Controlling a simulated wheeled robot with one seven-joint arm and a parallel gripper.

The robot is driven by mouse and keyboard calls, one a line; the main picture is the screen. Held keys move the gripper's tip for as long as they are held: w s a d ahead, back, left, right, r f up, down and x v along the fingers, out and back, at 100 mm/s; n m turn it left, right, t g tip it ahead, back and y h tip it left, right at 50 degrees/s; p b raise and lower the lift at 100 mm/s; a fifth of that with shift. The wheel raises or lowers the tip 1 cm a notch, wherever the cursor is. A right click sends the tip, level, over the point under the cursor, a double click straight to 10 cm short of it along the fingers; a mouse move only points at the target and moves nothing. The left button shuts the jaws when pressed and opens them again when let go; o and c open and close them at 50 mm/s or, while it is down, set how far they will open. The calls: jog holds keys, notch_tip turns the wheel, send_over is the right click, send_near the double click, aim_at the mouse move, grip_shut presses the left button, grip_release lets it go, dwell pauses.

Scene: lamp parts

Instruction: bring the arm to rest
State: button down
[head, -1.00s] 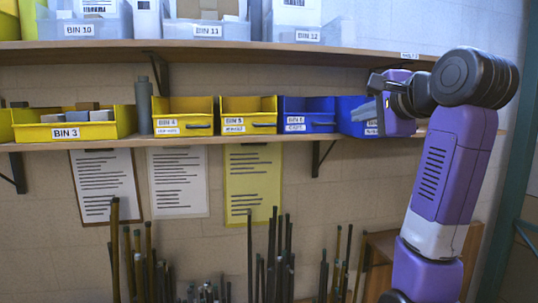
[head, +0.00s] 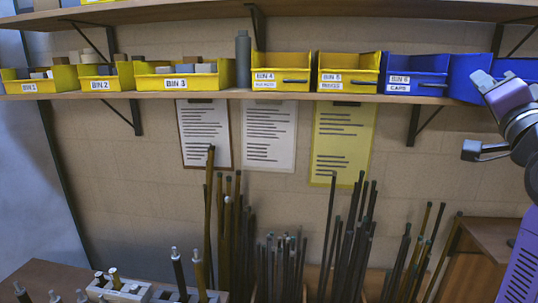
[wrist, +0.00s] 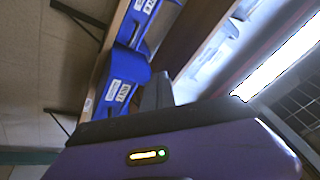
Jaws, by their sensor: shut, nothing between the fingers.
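My gripper (head: 482,80) is at the right edge of the head view, in front of the blue bins. Its purple hand tilts up and to the left, and its fingers are shut with nothing held. In the wrist view the purple hand fills the bottom, and the dark shut fingers (wrist: 163,90) stick up behind it. Part of my arm runs out of the head view at the right.
The shelf (head: 215,94) carries yellow bins, a grey bottle (head: 243,60) and blue bins such as bin 6 (head: 415,73). Upright rods (head: 350,235) stand below. A wooden cabinet (head: 490,238) is at lower right.

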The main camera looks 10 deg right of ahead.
jog(key=s+a+f+n+y, duration=0.1)
jog(key=s+a+f+n, duration=0.3)
jog(key=f, duration=0.6)
jog(key=s+a+f+n+b, duration=0.15)
jog(key=s+a+f, duration=0.3)
jog(key=f, duration=0.55)
jog(key=s+a+f+n+y+p, duration=0.1)
jog(key=s+a+f+n, duration=0.3)
jog(key=f, duration=0.6)
jog(key=s+a+f+n+g+y, duration=0.1)
jog(key=s+a+f, duration=0.3)
jog(key=s, duration=0.5)
jog(key=s+a+f+n+g+y+b, duration=0.1)
jog(key=s+a+f+g+y, duration=0.2)
jog(key=s+f, duration=0.6)
jog(key=s+a+f+n+g+y, duration=0.1)
jog(key=s+a+f+n, duration=0.1)
jog(key=s+a+f, duration=0.4)
jog(key=s+f, duration=0.1)
jog(key=s, duration=0.3)
jog(key=shift+s+a+f+g+y+b, duration=0.2)
jog(key=shift+s+a+g+y+b, duration=0.15)
jog(key=shift+s+g+y+b, duration=0.05)
jog(key=shift+w, duration=0.1)
